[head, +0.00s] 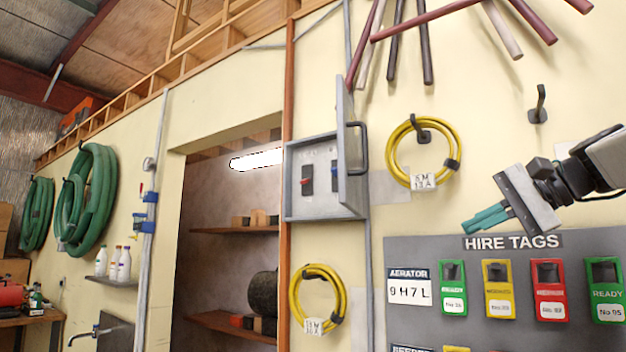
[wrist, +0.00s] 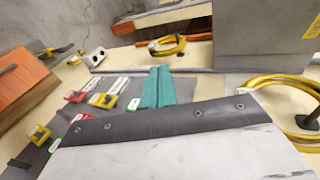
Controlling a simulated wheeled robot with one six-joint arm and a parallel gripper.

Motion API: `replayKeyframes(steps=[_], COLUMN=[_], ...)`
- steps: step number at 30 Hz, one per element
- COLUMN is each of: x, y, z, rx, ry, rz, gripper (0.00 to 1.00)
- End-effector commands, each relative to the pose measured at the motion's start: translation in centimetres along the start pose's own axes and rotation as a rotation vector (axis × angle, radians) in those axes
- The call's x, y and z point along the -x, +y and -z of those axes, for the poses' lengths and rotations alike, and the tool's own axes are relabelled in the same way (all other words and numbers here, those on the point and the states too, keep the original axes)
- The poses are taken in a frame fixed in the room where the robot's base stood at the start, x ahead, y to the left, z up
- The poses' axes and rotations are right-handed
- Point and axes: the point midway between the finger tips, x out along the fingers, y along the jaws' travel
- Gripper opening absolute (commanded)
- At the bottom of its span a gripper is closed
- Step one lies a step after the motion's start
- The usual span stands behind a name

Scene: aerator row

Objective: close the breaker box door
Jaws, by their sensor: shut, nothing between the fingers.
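The grey breaker box (head: 310,180) is mounted on the wall beside the doorway. Its door (head: 345,140) stands open, swung out from the box's right side, with a dark handle (head: 361,148) on it. Inside the box are switches, one with a red part (head: 308,180). My gripper (head: 468,226) is to the right of the box, with teal fingers shut and empty, pointing left toward it. The fingers also show in the wrist view (wrist: 157,88). A large grey panel at the upper right of the wrist view (wrist: 265,35) appears to be the door; the gripper is apart from it.
Yellow coiled cables hang on wall hooks right of the door (head: 421,152) and below the box (head: 316,298). A grey hire tags board (head: 430,250) with several coloured tags lies below my gripper. An empty hook (head: 538,104) sticks out above. Poles hang overhead (head: 425,45).

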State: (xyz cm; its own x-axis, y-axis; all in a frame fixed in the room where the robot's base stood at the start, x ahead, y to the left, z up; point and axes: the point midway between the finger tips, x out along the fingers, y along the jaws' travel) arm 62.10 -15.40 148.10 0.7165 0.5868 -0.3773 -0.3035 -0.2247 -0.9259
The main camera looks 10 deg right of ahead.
Motion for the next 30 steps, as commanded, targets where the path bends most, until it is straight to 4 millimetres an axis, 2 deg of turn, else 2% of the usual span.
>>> replayKeyframes(steps=[1, 3, 6, 7, 10, 14, 17, 30], x=[1.9, 3.7, 5.3, 5.7, 6.2, 5.5, 4.3, -3.2], y=[-3.6, -7.9, -12.2, -13.1, -14.2, -14.5, -15.0, -17.9], z=[0.4, -0.5, -3.0, -3.6, -4.8, -5.2, -5.6, -7.4], rx=[0.009, 0.032, 0.069, 0.077, 0.075, 0.058, 0.059, 0.058], ry=[-0.011, -0.055, -0.132, -0.151, -0.197, -0.214, -0.215, -0.214], rz=[0.098, 0.212, 0.324, 0.345, 0.387, 0.386, 0.385, 0.384], gripper=[0.00, 0.00, 0.00, 0.00, 0.00, 0.00, 0.00, 0.00])
